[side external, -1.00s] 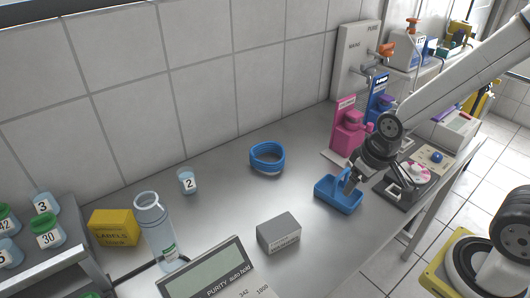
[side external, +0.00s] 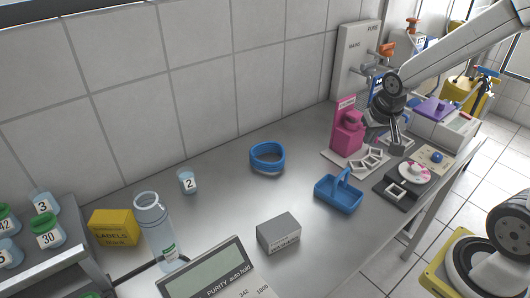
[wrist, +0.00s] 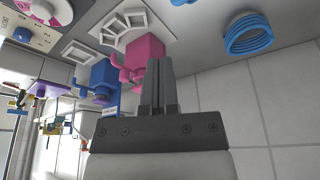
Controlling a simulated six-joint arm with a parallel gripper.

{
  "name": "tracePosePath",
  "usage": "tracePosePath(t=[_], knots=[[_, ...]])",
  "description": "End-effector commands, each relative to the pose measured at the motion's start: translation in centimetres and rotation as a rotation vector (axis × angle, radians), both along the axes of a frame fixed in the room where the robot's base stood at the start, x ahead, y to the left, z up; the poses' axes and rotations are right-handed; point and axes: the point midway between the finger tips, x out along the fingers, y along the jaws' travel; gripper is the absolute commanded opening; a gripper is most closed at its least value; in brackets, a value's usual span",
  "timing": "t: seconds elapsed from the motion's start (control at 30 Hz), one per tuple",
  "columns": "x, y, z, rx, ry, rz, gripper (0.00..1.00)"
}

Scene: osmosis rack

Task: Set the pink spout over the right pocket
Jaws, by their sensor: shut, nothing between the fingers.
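The pink dispenser (side external: 347,137) stands upright at the back right of the bench, and also shows in the wrist view (wrist: 146,48). Its pink spout (wrist: 120,74) sticks out to the left in the wrist view; its exact direction over the pockets is hard to tell. White square-framed pockets (side external: 372,157) sit on the plate in front of it, and show in the wrist view (wrist: 133,19). My gripper (side external: 397,150) is shut and empty, raised to the right of the pink dispenser and apart from it. Its closed fingers (wrist: 160,82) overlap the dispenser in the wrist view.
A blue dispenser (wrist: 102,75) stands beside the pink one, partly behind my arm. A blue caddy (side external: 338,195) with a raised handle is in front. A dark device (side external: 408,178) lies to the right. A blue coil (side external: 267,158) lies left; the bench between is clear.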

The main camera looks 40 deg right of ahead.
Motion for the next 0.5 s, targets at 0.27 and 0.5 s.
tracePosePath(t=[0.27, 0.5], knots=[[1.1, -6.3, 2.3, -0.026, -0.046, -0.239, 0.00], [1.1, -7.8, 2.8, -0.033, -0.055, -0.296, 0.00]])
